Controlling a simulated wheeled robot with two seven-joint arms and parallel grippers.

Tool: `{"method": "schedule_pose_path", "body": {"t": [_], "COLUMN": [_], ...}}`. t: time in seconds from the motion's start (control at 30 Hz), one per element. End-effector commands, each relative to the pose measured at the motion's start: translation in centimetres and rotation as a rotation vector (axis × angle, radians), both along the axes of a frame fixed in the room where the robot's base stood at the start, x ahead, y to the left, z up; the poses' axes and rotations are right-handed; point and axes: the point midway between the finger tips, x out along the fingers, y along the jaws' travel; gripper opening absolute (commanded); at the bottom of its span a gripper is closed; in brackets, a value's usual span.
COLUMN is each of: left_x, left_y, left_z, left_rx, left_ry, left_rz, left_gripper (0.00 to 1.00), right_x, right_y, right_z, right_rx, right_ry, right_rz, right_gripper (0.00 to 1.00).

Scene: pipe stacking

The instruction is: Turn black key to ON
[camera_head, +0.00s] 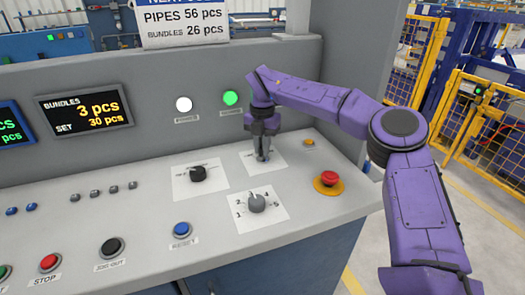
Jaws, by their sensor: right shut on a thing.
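My right gripper (262,150), on my purple arm, points down over a white label plate (280,158) on the sloped console top. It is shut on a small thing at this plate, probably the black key. The gripper hides that thing, so its turn position cannot be told. A black knob (198,173) stands on another white label plate (221,182) to the left, clear of the gripper. My left gripper is not in view.
A grey selector knob (257,202), a blue button (181,229) and a red emergency stop (329,179) sit nearby. A green lamp (231,98) and a white lamp (184,104) are lit on the upright panel. A display (85,108) is at left. Yellow fencing (478,120) stands beyond, at right.

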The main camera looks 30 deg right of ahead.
Motion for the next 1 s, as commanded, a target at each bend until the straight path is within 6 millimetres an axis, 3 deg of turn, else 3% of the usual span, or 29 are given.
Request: {"method": "schedule_pose_path", "body": {"t": [0.7,0.73,0.8,1.0], "left_x": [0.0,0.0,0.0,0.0], "left_y": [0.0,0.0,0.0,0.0], "left_z": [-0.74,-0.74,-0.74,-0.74], "left_rx": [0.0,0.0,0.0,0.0], "left_ry": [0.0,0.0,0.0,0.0], "left_rz": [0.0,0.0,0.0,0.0], "left_gripper": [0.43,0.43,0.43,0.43], "right_x": [0.09,0.09,0.09,0.12], "right_y": [-0.29,-0.29,-0.25,-0.04], "right_z": [-0.01,-0.01,-0.01,0.0], "right_rx": [-0.005,-0.006,-0.005,-0.004], "right_ry": [-0.003,-0.004,-0.003,-0.002], "right_rz": [-0.079,-0.078,-0.078,-0.074], "right_gripper": [0.0,0.2,0.37,0.37]}}
